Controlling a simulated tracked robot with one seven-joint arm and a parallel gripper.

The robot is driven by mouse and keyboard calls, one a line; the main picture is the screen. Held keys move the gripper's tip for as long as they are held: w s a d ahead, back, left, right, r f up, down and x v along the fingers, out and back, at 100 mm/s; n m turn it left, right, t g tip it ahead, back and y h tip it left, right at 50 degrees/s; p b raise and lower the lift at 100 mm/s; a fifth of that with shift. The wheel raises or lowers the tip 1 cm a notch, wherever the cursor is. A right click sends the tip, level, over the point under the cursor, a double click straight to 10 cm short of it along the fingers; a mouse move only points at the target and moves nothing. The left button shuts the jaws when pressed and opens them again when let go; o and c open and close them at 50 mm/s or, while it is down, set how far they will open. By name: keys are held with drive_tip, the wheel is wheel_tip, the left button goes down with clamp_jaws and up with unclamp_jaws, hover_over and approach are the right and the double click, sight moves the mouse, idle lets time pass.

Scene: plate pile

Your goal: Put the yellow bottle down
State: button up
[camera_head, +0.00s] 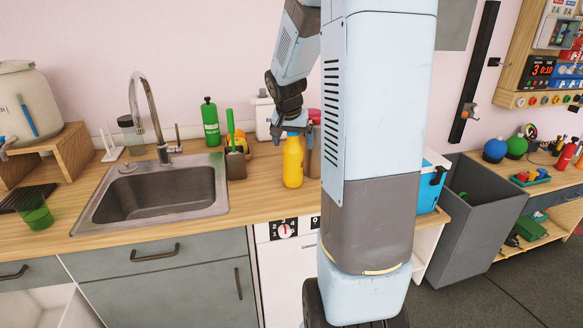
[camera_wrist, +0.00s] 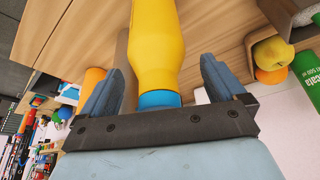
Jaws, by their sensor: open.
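The yellow bottle (camera_head: 292,162) stands upright on the wooden counter (camera_head: 262,198), to the right of the sink. It also shows in the wrist view (camera_wrist: 157,40), with its blue cap (camera_wrist: 160,99) close to my gripper's palm. My gripper (camera_head: 291,128) is at the top of the bottle. In the wrist view my gripper (camera_wrist: 161,70) is open, with one finger on each side of the bottle's neck and a visible gap on both sides. The bottle's cap is mostly hidden by the gripper in the head view.
The sink (camera_head: 155,195) lies left of the bottle. A green bottle (camera_head: 210,122) and a holder with a green brush (camera_head: 235,160) stand behind and left. A blue box (camera_head: 430,185) stands at right, partly hidden by my arm. A grey bin (camera_head: 478,220) is beyond the counter's end.

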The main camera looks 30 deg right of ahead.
drive_tip(key=shift+w+d+f, duration=0.1)
drive_tip(key=shift+f, duration=0.35)
drive_tip(key=shift+c, duration=0.5)
clamp_jaws()
